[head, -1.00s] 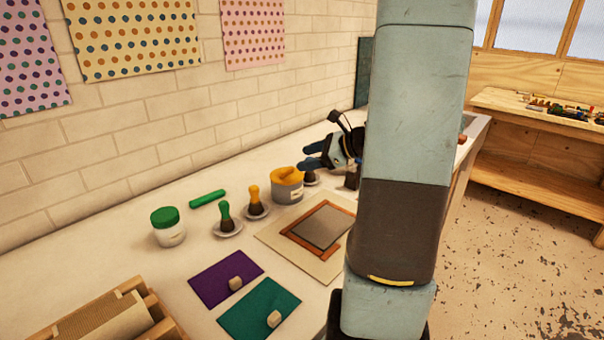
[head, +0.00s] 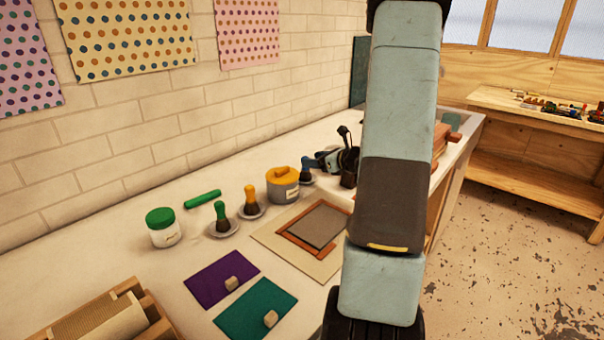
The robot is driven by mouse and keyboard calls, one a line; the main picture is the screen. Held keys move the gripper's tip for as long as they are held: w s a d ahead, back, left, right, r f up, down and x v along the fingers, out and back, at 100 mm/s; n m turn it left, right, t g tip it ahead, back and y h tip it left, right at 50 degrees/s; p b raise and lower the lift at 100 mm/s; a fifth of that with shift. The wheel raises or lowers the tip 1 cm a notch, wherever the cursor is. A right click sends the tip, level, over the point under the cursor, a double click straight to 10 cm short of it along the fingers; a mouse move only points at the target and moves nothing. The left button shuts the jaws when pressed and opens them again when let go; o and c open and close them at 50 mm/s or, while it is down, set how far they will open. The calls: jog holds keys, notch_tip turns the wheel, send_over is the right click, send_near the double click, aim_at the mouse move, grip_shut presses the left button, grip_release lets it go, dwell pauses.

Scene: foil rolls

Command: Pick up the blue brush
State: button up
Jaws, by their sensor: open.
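The blue brush (head: 307,172) stands bristles down on a small saucer at the back of the worktop, just right of the grey tub with the orange lid. Its dark bristles and part of its blue handle show. My gripper (head: 317,161) is open and low, at the brush's right side, with its fingers pointing left towards the handle. The fingers overlap the handle in the picture, so I cannot tell whether they are around it or only beside it. My arm hides some of the worktop to the right.
The grey tub (head: 284,187) stands close left of the blue brush. An orange brush (head: 249,200) and a green brush (head: 222,214) stand on saucers further left. A framed board (head: 316,224) lies in front. The brick wall (head: 150,140) runs behind.

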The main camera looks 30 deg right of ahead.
jog(key=shift+a+x, duration=0.15)
jog(key=shift+x, duration=1.35)
jog(key=shift+a+x, duration=0.1)
jog(key=shift+x, duration=1.4)
jog(key=shift+s+f, duration=0.15)
jog(key=shift+f, duration=0.05)
jog(key=shift+c, duration=0.2)
jog(key=c, duration=1)
jog(key=shift+r, duration=0.1)
